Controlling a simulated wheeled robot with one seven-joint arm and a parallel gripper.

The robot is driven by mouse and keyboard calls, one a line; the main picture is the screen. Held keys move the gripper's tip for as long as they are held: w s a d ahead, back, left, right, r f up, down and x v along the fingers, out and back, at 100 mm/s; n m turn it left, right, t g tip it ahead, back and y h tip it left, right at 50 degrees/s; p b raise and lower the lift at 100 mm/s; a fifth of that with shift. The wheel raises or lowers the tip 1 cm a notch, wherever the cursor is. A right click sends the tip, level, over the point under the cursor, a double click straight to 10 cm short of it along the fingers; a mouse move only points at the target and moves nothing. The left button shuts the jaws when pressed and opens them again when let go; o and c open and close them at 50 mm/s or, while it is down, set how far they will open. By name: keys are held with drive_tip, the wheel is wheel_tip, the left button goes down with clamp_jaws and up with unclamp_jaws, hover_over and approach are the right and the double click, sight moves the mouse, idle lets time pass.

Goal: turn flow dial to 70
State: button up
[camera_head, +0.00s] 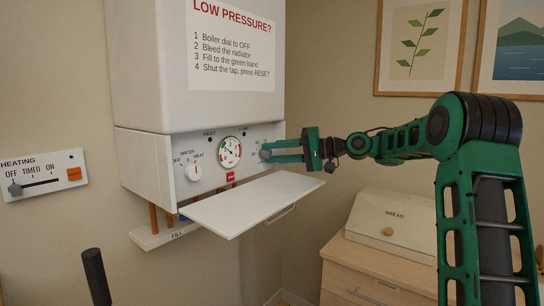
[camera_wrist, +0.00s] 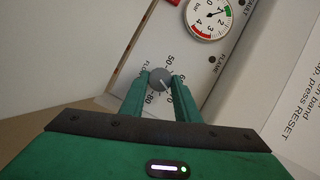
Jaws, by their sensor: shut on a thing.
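The flow dial is a small round grey knob (camera_wrist: 159,77) on the boiler's white control panel. It also shows at the panel's right end in the head view (camera_head: 264,155). My gripper (camera_wrist: 161,82) has its two green fingers on either side of the knob and is shut on it. In the head view my gripper (camera_head: 268,151) reaches the panel from the right. In the wrist view the knob's pale pointer line slants toward the lower right. Marks 50, 60 and 80 show around it; another number ending in 0 is partly covered by the right finger.
The pressure gauge (camera_head: 230,152) and the water/heat knob (camera_head: 194,172) sit left of the dial. A white flap (camera_head: 250,203) hangs open below the panel. A heating slider plate (camera_head: 42,174) is on the left wall. A bread box (camera_head: 392,224) stands on the cabinet at right.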

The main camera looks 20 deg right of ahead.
drive_tip(key=shift+w+d+f+m, duration=0.15)
drive_tip(key=shift+d+m, duration=0.2)
drive_tip(key=shift+m, duration=0.25)
drive_tip(key=o, duration=1)
drive_tip(key=shift+o, duration=0.2)
drive_tip(key=shift+a, duration=0.15)
drive_tip(key=v, duration=1)
drive_tip(key=shift+d+f, duration=0.15)
drive_tip(key=shift+d, duration=0.25)
